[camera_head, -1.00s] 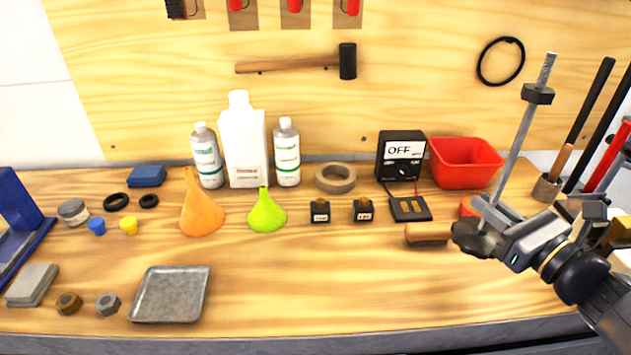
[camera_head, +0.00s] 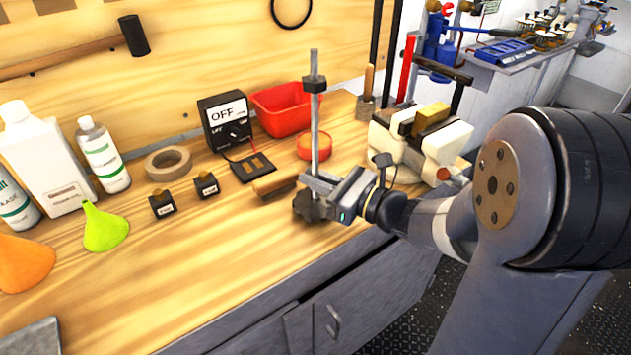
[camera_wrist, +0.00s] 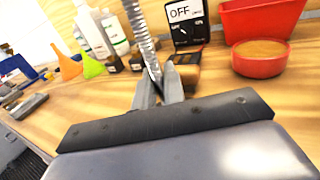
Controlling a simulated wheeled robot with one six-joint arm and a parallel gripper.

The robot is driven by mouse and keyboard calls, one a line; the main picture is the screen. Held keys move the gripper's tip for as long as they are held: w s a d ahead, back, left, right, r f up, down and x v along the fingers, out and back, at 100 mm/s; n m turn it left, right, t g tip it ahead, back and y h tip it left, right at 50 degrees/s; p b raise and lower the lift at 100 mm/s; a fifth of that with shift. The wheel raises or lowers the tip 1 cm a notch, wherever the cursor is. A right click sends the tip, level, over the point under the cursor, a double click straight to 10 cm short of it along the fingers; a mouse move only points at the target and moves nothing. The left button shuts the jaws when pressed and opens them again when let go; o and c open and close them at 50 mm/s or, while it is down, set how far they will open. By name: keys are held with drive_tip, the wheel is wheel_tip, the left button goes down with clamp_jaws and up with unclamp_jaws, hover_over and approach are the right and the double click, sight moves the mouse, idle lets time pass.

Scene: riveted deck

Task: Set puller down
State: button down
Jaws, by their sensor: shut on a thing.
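The puller (camera_head: 314,120) is a grey threaded rod with a dark hex nut near its top and a dark lobed foot (camera_head: 308,207) at its bottom. In the head view it stands upright near the front edge of the wooden workbench (camera_head: 215,265). My gripper (camera_head: 320,184) is shut on the puller low on the rod, just above the foot. I cannot tell whether the foot touches the bench. In the wrist view the ribbed rod (camera_wrist: 143,40) rises from between my fingers (camera_wrist: 159,88), and the foot is hidden.
Behind the puller are a red bin (camera_head: 283,112), a round red tin (camera_head: 317,146) and a meter marked OFF (camera_head: 225,122). A wooden handle (camera_head: 276,187) lies close left of the foot. A cream vise-like block (camera_head: 420,140) stands right. Bench front left of the foot is clear.

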drive_tip(key=shift+f, duration=0.1)
drive_tip(key=c, duration=1.5)
unclamp_jaws()
drive_tip(key=v, duration=1.2)
